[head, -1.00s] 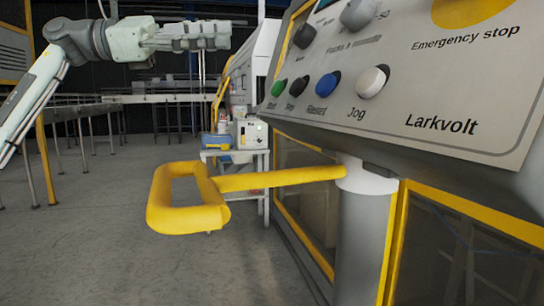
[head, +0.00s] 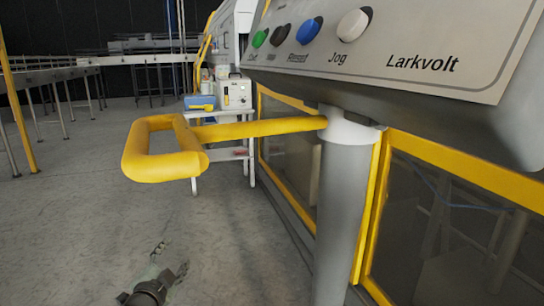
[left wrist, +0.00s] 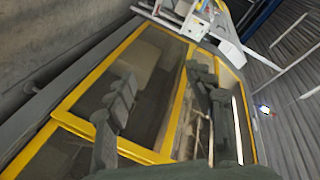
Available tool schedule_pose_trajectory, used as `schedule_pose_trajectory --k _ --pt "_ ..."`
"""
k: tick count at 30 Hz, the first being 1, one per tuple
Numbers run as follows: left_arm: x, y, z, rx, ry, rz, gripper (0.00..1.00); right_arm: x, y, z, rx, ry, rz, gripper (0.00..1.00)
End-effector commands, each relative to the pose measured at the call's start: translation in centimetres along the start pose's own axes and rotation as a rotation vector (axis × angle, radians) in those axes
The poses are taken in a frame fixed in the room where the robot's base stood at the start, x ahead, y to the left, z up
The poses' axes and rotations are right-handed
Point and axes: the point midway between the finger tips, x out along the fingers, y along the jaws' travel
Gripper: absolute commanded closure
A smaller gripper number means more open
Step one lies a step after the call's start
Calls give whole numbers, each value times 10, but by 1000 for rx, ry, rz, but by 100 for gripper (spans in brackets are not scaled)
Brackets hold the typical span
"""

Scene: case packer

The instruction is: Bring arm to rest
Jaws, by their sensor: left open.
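My left gripper (head: 171,260) is low in the head view, at the bottom left of centre, over the grey floor. Its two fingers are apart and nothing is between them. Most of my left arm is out of the frame below. In the left wrist view both fingers of my left gripper (left wrist: 160,90) stand apart in front of the yellow-framed machine windows (left wrist: 135,75), with no object held. My right gripper is in neither view.
A yellow loop handle (head: 165,165) juts from the grey post (head: 340,220) above my left gripper. The control panel (head: 400,50) with its buttons overhangs at the upper right. A small cart (head: 222,155) stands behind the handle. Conveyors (head: 60,78) are at the back left; open floor lies between.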

Motion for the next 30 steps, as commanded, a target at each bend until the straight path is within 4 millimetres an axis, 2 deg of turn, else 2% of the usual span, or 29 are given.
schedule_pose_trajectory --k 1,5,6,8,12,15,18,22,25,30 --pt "-14 29 27 -61 -76 53 46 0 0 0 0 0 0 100" --pt "-58 95 88 -210 -275 174 46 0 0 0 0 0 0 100" --pt "-75 115 106 -255 -337 209 46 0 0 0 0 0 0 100" --pt "-102 143 129 -317 -431 260 46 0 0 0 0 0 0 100" --pt "-175 205 178 -450 -655 369 46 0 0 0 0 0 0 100" --pt "-228 240 202 -529 -804 432 46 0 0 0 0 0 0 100" --pt "-272 264 217 -585 -921 477 46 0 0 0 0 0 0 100" --pt "-308 281 227 -628 -1017 512 46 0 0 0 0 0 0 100" --pt "-319 286 229 -641 -1046 521 46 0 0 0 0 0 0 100" --pt "-320 287 230 -642 -1050 523 46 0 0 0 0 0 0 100"
